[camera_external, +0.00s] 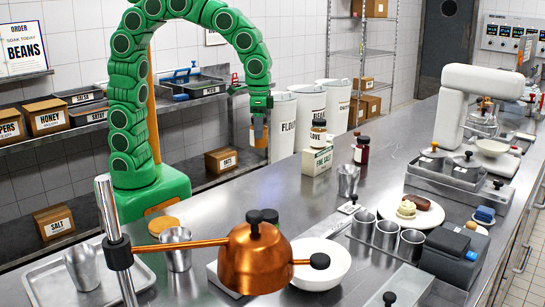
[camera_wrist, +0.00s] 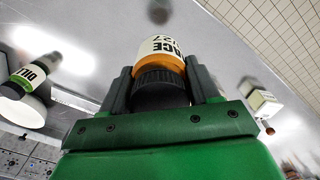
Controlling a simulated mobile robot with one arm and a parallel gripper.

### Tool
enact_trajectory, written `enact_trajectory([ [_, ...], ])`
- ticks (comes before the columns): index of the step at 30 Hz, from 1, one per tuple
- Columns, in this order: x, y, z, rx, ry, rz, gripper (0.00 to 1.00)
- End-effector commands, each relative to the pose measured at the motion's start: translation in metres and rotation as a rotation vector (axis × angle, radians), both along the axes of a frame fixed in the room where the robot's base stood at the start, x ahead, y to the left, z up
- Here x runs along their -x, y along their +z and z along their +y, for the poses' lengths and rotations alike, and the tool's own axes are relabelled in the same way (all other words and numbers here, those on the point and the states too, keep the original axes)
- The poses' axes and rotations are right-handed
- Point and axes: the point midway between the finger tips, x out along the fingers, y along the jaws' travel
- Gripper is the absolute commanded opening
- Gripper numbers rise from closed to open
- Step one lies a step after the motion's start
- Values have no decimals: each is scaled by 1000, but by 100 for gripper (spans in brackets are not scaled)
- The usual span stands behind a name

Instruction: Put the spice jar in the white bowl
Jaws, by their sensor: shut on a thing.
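My gripper (camera_wrist: 160,92) is shut on a spice jar (camera_wrist: 163,48) with a black lid, an orange band and a white label reading like "MACE". In the external view my gripper (camera_external: 260,128) hangs at the end of the green arm, in the air left of the counter, near the white bins; the jar shows only as a small patch there. A white bowl (camera_external: 335,264) stands on the steel counter at the front, partly hidden by a copper pot. It looks empty where visible. The jar is well apart from it.
The copper pot (camera_external: 254,262) with its long handle and a steel post (camera_external: 110,215) stand at the front. A clove jar (camera_external: 318,133) sits on a salt box (camera_external: 317,161). Steel cups (camera_external: 387,236), a plate and a mixer (camera_external: 480,95) with another white bowl (camera_external: 492,147) are to the right.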

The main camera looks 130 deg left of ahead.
Motion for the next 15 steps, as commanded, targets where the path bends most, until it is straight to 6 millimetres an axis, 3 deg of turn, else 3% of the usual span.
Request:
enact_trajectory([
  [5,-23,3,-8,-1,-1,-1,21],
  [15,-105,14,-54,-1,9,0,21],
])
